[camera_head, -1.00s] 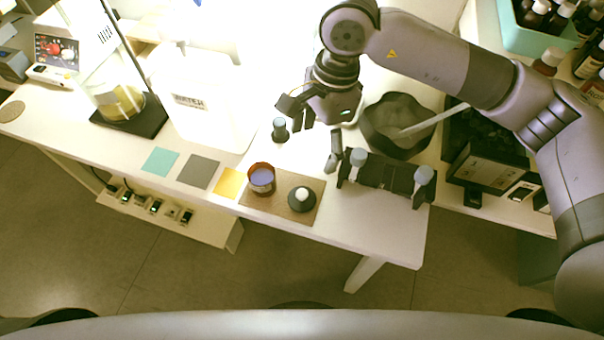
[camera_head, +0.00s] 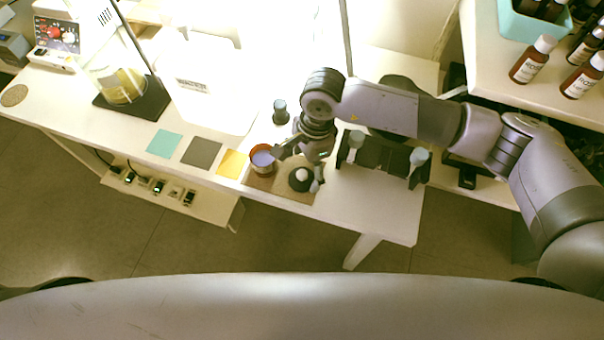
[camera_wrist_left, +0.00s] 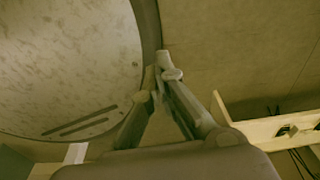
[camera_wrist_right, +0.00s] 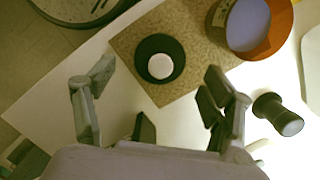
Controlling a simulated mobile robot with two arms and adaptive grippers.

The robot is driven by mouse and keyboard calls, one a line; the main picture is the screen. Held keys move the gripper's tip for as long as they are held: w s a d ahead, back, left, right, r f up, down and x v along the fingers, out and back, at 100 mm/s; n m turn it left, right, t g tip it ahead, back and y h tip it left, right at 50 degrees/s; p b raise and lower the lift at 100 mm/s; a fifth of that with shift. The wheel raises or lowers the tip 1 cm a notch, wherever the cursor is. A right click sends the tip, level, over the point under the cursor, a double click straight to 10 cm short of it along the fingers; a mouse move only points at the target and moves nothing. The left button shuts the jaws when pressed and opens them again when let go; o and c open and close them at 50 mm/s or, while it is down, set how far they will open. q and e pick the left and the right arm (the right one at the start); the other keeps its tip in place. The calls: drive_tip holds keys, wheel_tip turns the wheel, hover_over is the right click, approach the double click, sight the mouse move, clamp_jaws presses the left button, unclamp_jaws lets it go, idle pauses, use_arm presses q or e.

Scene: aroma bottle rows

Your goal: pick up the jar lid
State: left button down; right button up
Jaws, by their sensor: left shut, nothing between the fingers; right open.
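The jar lid (camera_head: 300,180) is a black disc with a white knob. It lies on a brown mat (camera_head: 262,188) near the table's front edge, right of the open amber jar (camera_head: 262,159). In the right wrist view the lid (camera_wrist_right: 160,60) lies ahead of my open right gripper (camera_wrist_right: 158,83), roughly centred between the fingers and apart from them. In the head view my right gripper (camera_head: 297,168) is over the mat, beside the jar and lid. My left gripper (camera_wrist_left: 158,72) is shut and empty, away from the table top; it does not show in the head view.
A small dark-bodied bottle (camera_head: 281,112) stands behind the jar. A black rack (camera_head: 378,158) with grey-topped items is right of the mat. Teal, grey and yellow squares (camera_head: 203,153) lie to the left. A beaker (camera_head: 120,86) stands at far left. Brown bottles (camera_head: 533,60) stand at upper right.

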sight(302, 173)
drive_tip(key=shift+s+a+f, duration=0.1)
drive_tip(key=shift+a+f, duration=0.05)
drive_tip(key=shift+f, duration=0.45)
drive_tip(key=shift+a+f, duration=0.15)
drive_tip(key=shift+f, duration=0.75)
drive_tip(key=c, duration=1.1)
use_arm(q)
drive_tip(key=shift+s+r, duration=0.35)
drive_tip(key=shift+s, duration=0.25)
use_arm(e)
drive_tip(key=shift+o, duration=0.2)
drive_tip(key=shift+r, duration=0.1)
